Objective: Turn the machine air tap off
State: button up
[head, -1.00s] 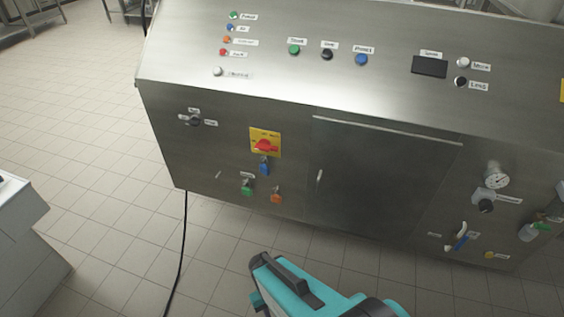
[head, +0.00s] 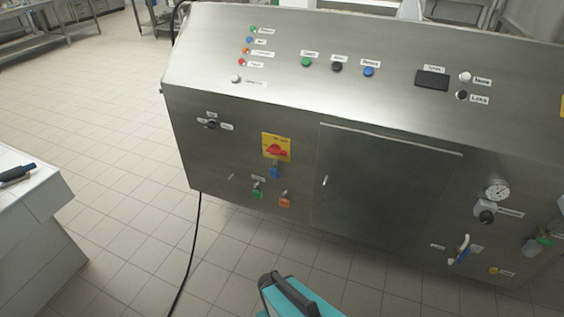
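The machine (head: 250,165) is a steel cabinet with a sloped control panel. Low on its right front is a small tap with a blue and white handle (head: 461,249), which looks like the air tap. The handle slants, its upper end to the right, and small labels sit on either side. Its exact setting is too small to read. My gripper is not in view.
A round gauge (head: 497,192) and a black regulator knob (head: 487,217) sit above the tap. A red switch on a yellow plate (head: 276,148) is left of the cabinet door (head: 385,190). A black cable (head: 190,255) crosses the floor. A white counter (head: 35,225) stands left; tiled floor is open between.

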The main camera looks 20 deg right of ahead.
aim_at(459, 258)
jog(key=u, duration=1)
jog(key=k, duration=0.15)
jog(key=z, duration=3.3)
jog(key=k, duration=0.2)
jog(key=z, duration=1.35)
